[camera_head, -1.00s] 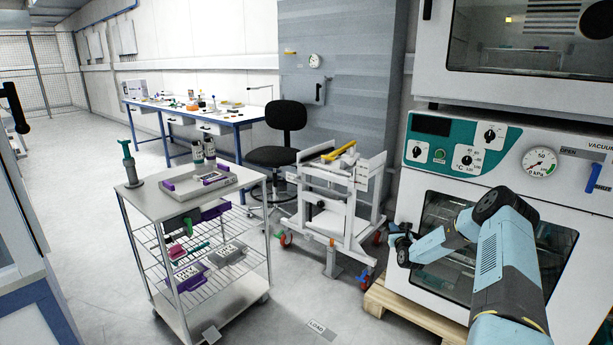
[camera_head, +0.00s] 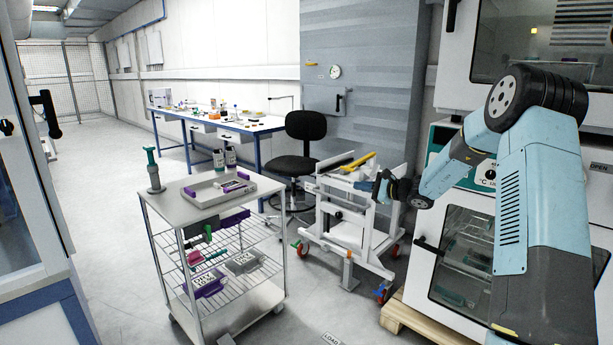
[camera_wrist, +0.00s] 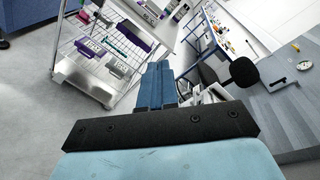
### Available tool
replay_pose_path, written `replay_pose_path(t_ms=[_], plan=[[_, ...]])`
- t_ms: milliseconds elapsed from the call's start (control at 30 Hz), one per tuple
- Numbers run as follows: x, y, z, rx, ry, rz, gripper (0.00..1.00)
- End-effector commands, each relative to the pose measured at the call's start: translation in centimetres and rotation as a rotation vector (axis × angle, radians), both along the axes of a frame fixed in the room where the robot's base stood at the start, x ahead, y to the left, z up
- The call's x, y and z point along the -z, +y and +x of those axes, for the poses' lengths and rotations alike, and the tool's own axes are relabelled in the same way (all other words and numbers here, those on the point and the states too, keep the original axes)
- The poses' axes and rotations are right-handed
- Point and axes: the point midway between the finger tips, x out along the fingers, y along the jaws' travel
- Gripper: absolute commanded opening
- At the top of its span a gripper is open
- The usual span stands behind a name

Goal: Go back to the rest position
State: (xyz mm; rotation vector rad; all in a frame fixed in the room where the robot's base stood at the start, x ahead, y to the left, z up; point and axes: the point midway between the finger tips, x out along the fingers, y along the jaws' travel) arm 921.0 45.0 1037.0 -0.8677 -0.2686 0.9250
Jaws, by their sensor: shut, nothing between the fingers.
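My gripper (camera_head: 366,186) is in the head view at the right of centre, at the end of my raised blue arm. It appears in front of the white wheeled lift cart (camera_head: 350,222), pointing left; I cannot tell the distance between them. In the wrist view my gripper (camera_wrist: 156,84) shows its two blue fingers closed together with nothing between them. Beyond the fingers, the wrist view shows the wire-shelf trolley (camera_wrist: 90,70) and the floor.
The trolley (camera_head: 222,310) carries a grey tray (camera_head: 205,190) and a green-topped tool (camera_head: 153,170). A black chair (camera_head: 304,126) stands before the blue-legged bench (camera_head: 245,128). The vacuum oven (camera_head: 470,225) is at right on a wooden pallet (camera_head: 408,322). Open floor (camera_head: 110,165) lies at left.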

Motion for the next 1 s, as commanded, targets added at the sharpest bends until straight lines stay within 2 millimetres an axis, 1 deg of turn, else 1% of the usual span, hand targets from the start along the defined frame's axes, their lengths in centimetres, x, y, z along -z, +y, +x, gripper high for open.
replay_pose_path(t_ms=[33,167,200,367,500,700,833,1000], plan=[[-1.3,1.0,-1.3,-0.036,-0.013,-0.045,0.0],[-3.5,3.1,-4.8,-0.13,-0.04,-0.162,0.0],[-4.1,3.7,-5.9,-0.157,-0.048,-0.199,0.0],[-6.3,5.4,-10.4,-0.26,-0.079,-0.344,0.0],[-7.9,6.4,-14.4,-0.341,-0.106,-0.472,0.0],[-9.8,7.0,-20.3,-0.441,-0.144,-0.654,0.0],[-10.9,6.9,-24.1,-0.497,-0.168,-0.773,0.0],[-12.0,6.3,-28.9,-0.56,-0.2,-0.925,0.0]])
